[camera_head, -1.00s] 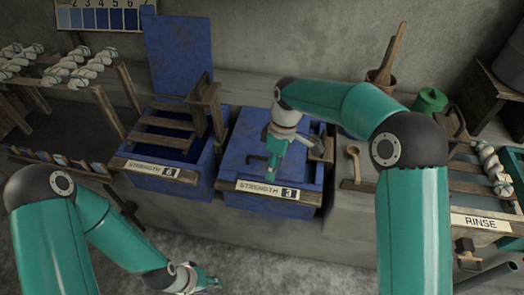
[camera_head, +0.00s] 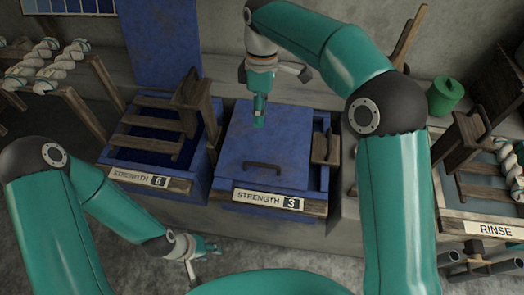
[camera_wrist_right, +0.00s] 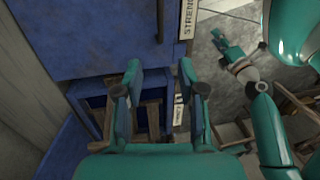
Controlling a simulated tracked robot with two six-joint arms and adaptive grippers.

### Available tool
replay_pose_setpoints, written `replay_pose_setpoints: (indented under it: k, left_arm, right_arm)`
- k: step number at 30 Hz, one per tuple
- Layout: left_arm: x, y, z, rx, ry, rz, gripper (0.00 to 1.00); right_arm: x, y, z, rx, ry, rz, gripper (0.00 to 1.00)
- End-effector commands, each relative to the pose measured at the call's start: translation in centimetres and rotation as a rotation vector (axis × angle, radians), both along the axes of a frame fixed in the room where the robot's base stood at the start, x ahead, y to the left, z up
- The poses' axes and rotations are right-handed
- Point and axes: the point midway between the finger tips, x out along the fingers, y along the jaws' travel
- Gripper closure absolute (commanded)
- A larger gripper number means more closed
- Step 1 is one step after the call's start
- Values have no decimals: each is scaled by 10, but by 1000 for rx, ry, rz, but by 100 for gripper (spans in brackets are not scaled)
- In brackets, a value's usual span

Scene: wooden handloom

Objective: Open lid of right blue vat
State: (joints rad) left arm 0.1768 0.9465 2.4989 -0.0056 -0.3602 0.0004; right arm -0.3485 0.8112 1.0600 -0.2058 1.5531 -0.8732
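The right blue vat, labelled STRENGTH 3 (camera_head: 268,201), has its flat blue lid (camera_head: 235,135) lying closed on top. A dark handle (camera_head: 262,166) runs along the lid's front part. The lid (camera_wrist_right: 85,35) and its handle (camera_wrist_right: 160,20) also show at the top of the right wrist view. My right gripper (camera_head: 258,120) points down over the lid's rear part, apart from the handle. In the wrist view its fingers (camera_wrist_right: 160,80) are spread with nothing between them. My left gripper (camera_head: 208,248) hangs low in front of the vats; its finger opening is unclear.
The left vat, STRENGTH 6 (camera_head: 150,180), stands open beside it, its blue lid (camera_head: 160,45) raised against the wall. A wooden upright (camera_head: 192,105) stands between the vats. A wooden block (camera_head: 325,147) sits at the right vat's right side. The rinse basin (camera_head: 470,222) is further right.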

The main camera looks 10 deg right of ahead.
Motion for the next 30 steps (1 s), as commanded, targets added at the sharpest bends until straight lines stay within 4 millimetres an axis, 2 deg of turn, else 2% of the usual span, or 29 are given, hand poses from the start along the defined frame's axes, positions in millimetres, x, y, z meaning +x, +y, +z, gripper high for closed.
replay_pose_setpoints:
  k: [7, 21, 25, 30]
  left_arm:
    - [0, 0, -5, 0, 1, 0, 60]
    - [0, 0, -4, 0, 0, 0, 60]
    - [0, 0, -3, 0, 0, 0, 60]
    - [0, 0, -3, 0, 0, 0, 60]
  right_arm:
    - [-9, -11, -38, -2, 5, -26, 61]
    - [-28, -8, -132, -1, 5, -33, 61]
    - [-30, -7, -148, -1, 4, -32, 61]
    - [-32, -6, -158, 0, 1, -34, 61]
